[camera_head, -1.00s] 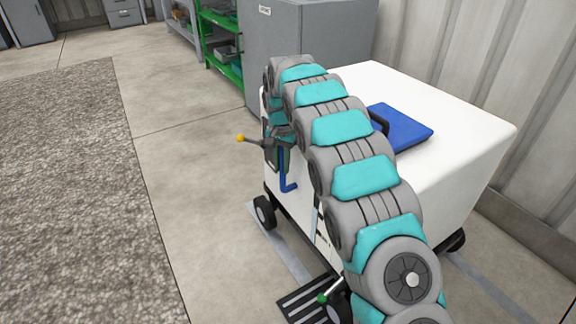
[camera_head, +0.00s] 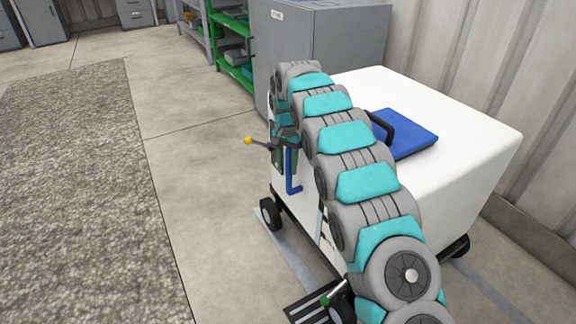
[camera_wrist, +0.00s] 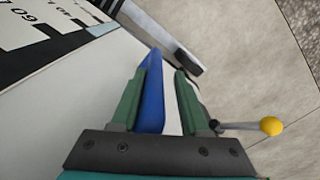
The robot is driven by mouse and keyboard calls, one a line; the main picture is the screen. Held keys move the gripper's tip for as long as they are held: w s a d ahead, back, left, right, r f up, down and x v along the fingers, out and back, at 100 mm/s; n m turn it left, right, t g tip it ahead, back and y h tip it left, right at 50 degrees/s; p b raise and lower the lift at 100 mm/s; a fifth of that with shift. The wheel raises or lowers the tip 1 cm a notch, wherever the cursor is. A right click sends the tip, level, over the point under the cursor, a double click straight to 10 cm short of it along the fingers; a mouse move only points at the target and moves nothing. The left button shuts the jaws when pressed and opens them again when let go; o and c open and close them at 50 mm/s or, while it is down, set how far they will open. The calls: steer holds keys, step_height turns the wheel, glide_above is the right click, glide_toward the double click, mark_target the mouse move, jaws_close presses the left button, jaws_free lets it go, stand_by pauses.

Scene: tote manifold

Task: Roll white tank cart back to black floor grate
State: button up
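The white tank cart (camera_head: 468,150) stands upright on black wheels (camera_head: 270,213), right of centre in the head view. A blue bar-shaped handle (camera_head: 292,185) hangs on its near left side. My gripper (camera_wrist: 168,72) is at that side, mostly hidden behind my arm in the head view. In the wrist view the blue bar (camera_wrist: 153,88) lies between its two green fingers, close to the left one. A gap shows between bar and right finger. The black floor grate (camera_head: 306,308) lies at the bottom edge, partly covered by my arm.
A yellow-knobbed lever (camera_head: 248,141) sticks out left of my gripper. Bare floor lies left, beside a grey rug (camera_head: 80,190).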

steer(key=shift+o, duration=0.4)
steer(key=shift+d, duration=0.1)
steer(key=shift+r, duration=3.85)
steer(key=shift+s, duration=0.15)
